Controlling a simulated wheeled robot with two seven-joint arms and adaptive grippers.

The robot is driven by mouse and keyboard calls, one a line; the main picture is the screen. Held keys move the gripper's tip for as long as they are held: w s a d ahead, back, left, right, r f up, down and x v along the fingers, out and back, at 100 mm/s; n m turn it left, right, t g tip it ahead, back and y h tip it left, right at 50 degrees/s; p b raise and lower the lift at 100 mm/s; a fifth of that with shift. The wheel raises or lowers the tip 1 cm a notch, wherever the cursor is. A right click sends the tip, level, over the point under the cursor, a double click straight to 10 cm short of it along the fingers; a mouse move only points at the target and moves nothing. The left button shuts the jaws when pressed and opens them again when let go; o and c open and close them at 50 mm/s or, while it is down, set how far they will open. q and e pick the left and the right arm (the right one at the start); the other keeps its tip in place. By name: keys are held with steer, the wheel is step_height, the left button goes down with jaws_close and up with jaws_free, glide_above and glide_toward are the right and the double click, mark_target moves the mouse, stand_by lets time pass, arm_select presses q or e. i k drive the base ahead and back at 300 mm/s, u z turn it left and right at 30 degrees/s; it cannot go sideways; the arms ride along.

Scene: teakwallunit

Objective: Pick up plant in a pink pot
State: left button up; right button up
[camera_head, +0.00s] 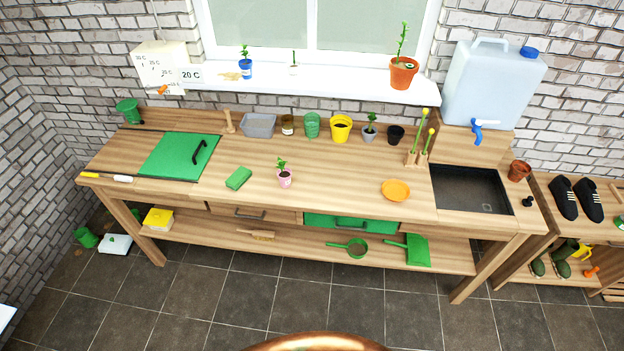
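A small green plant in a pink pot (285,180) stands upright on the wooden workbench (330,172), near its front edge and left of the middle. Nothing touches it. Neither of my grippers shows in the head view.
A green sponge-like block (239,178) lies left of the pink pot, and an orange saucer (396,190) lies to the right. Several pots line the back, including a yellow pot (340,130) and a grey tray (259,126). A sink (470,190) is at right. The bench around the pink pot is clear.

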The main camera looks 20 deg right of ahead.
mark_target(283, 174)
steer(key=z, duration=0.35)
steer(key=k, duration=0.45)
steer(key=u, duration=0.35)
steer(key=i, duration=0.65)
steer(key=u, duration=0.65)
steer(key=i, duration=0.8)
steer(key=z, duration=0.9)
steer(key=i, duration=0.7)
steer(key=z, duration=0.8)
